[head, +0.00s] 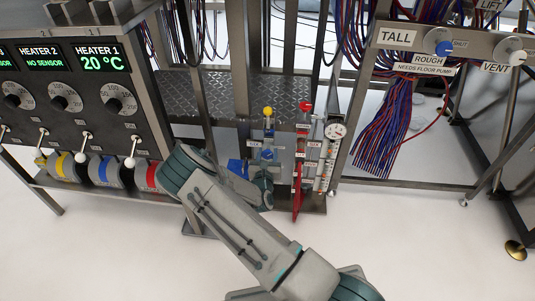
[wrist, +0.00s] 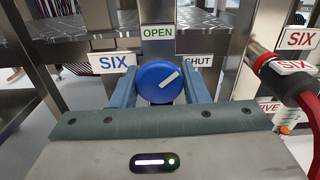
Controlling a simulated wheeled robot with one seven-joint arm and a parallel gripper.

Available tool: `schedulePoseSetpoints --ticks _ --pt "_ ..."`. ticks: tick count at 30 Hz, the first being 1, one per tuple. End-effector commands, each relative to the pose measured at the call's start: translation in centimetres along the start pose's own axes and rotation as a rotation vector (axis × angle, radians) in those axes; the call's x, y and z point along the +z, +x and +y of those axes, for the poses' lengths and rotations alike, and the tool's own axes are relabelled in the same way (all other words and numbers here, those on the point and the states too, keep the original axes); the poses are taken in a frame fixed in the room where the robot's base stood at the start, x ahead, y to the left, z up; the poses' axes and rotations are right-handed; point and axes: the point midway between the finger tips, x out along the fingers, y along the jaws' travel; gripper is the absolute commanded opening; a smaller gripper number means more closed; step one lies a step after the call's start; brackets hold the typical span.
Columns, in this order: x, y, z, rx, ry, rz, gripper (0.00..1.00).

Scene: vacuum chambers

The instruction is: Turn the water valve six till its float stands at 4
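The water valve six is a round blue knob (wrist: 157,84) with a white pointer line, in the middle of the wrist view. The line points up and right, between the OPEN label (wrist: 158,32) above and the SHUT label (wrist: 199,61) at right. A blue SIX label (wrist: 113,62) is at its left. My gripper (wrist: 160,90) has one finger on each side of the knob, with no clear gap. In the head view, a white scale strip (head: 325,176) with orange marks stands right of the valves; its float is too small to read. My arm covers part of the valve area.
A red hose (wrist: 292,78) with a red SIX label (wrist: 298,39) is close at right in the wrist view. A red valve column (head: 299,180) stands beside the blue one. The heater panel (head: 70,100) is at left. Open floor lies in front.

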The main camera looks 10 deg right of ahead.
Motion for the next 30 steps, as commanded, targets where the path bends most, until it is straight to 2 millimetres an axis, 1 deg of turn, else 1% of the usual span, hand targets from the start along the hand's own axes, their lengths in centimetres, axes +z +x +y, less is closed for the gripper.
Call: schedulePoseSetpoints --ticks 1,2,10,14,17,24,27,30 --pt "-0.1 0.0 0.0 -0.001 0.000 0.001 0.56" --pt "-0.1 0.0 0.0 -0.001 0.000 0.001 0.61" --pt "0.0 -0.1 0.0 0.000 0.001 0.001 0.61" --pt "0.1 -0.9 0.1 0.001 0.001 0.002 0.61" --pt "0.3 -2.4 0.0 0.001 0.000 0.003 0.61" --pt "0.3 -8.0 0.0 0.002 -0.002 0.004 0.61" --pt "0.2 -10.1 0.0 0.001 -0.001 0.004 0.61" --pt "0.1 -11.8 0.0 0.001 -0.003 0.004 0.61"
